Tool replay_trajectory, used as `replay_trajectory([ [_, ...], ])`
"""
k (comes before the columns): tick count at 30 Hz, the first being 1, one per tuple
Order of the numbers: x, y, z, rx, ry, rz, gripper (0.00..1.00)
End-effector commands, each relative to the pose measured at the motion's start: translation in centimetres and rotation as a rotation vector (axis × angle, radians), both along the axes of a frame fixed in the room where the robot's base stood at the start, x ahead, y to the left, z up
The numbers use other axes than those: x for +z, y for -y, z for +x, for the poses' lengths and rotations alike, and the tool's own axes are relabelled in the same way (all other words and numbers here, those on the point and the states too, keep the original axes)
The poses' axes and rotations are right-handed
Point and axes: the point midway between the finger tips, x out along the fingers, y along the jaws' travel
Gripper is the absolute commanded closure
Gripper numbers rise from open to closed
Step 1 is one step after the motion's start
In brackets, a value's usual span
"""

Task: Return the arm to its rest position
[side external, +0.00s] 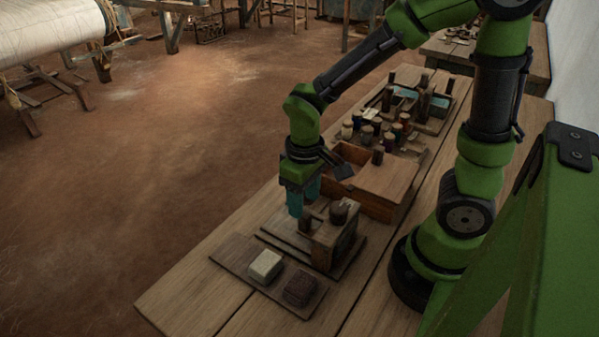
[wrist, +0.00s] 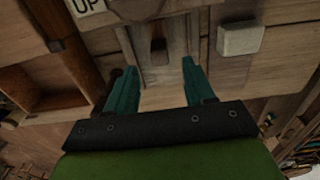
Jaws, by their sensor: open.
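My gripper (side external: 303,205) points down beside a small wooden fixture (side external: 343,240) on the workbench. In the wrist view its teal fingers (wrist: 160,72) are spread apart, with nothing held between them. A dark upright peg (wrist: 158,50) shows beyond the gap between the fingertips; I cannot tell how far below them it is. My green and black arm reaches over the bench from the right.
A flat board (side external: 233,256) carries a pale block (side external: 266,264) and a dark brown block (side external: 300,288). A wooden box (side external: 385,187) stands behind the fixture, with several spools (side external: 367,134) beyond. A label reading "UP" (wrist: 88,5) shows. The floor (side external: 120,190) at left is open.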

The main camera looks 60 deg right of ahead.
Motion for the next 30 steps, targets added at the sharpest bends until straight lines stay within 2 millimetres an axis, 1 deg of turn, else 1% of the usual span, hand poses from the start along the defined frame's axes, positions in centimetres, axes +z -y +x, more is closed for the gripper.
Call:
replay_trajectory([
  [3, 0.4, 0.0, 0.0, 0.000, 0.000, 0.000, 0.47],
  [11, 0.3, 0.0, -0.1, -0.008, -0.002, 0.002, 0.47],
  [12, 0.3, -0.2, -0.4, -0.025, -0.007, 0.011, 0.47],
  [14, 0.9, -0.4, -0.6, -0.050, 0.013, 0.030, 0.47],
  [17, 3.1, -0.5, -0.8, -0.108, 0.085, 0.075, 0.47],
  [21, 7.5, -0.2, -1.4, -0.209, 0.240, 0.160, 0.47],
  [24, 10.4, 0.1, -2.1, -0.267, 0.353, 0.215, 0.47],
  [27, 12.7, 0.4, -2.8, -0.308, 0.452, 0.256, 0.47],
  [30, 14.3, 0.8, -3.3, -0.330, 0.527, 0.279, 0.47],
])
